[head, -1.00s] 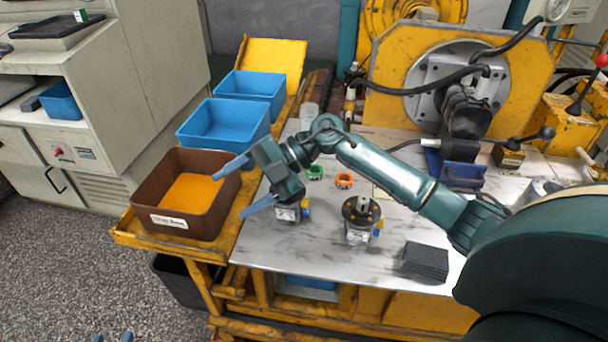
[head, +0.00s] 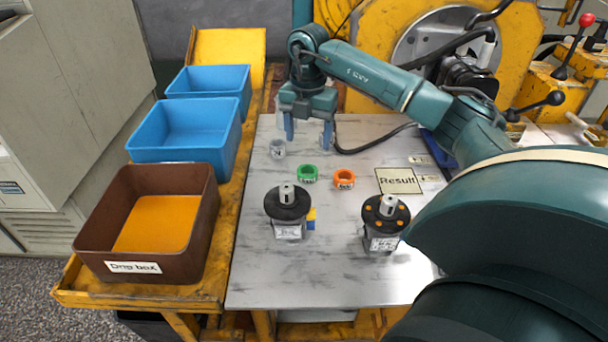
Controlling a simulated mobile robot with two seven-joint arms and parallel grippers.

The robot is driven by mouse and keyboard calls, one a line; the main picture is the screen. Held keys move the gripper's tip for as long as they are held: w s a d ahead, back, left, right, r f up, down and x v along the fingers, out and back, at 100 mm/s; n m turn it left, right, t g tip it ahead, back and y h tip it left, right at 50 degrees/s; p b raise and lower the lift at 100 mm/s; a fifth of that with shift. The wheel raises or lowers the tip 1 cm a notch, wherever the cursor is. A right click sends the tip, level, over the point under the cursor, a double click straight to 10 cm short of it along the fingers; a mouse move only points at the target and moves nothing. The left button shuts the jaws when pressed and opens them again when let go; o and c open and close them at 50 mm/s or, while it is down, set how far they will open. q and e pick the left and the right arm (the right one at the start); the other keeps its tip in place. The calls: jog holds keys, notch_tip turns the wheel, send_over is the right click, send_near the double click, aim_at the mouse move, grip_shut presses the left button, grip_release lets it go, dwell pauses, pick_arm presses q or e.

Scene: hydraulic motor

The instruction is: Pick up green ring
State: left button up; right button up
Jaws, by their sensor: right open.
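The green ring (head: 308,174) lies flat on the metal tabletop (head: 300,275), left of an orange ring (head: 344,179). My right gripper (head: 307,142) is open and empty, with its two blue fingers pointing down. In the picture it shows just above the green ring, apart from it. How high it is over the table is hard to tell. My left gripper is not in view.
Two motors (head: 288,211) (head: 384,222) stand in front of the rings. A small grey part (head: 278,149) lies left of the gripper. A "Result" card (head: 398,181) is at right. A brown drop box (head: 91,221) and two blue bins (head: 150,152) (head: 174,83) line the left.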

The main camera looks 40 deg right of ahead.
aim_at(308, 166)
notch_tip(308, 166, down, 4)
jog(key=shift+r, duration=0.1)
jog(key=f+b, duration=0.1)
jog(key=f, duration=0.3)
jog(key=shift+s+f, duration=0.15)
jog(key=shift+s, duration=0.05)
jog(key=shift+f+b, duration=0.3)
jog(key=shift+f, duration=0.15)
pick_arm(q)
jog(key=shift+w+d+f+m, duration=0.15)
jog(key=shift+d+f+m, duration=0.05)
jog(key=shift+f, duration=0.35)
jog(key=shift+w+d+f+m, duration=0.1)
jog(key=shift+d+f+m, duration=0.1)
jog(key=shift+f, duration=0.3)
pick_arm(e)
jog(key=shift+c, duration=0.2)
jog(key=shift+a+r, duration=0.1)
jog(key=c, duration=1)
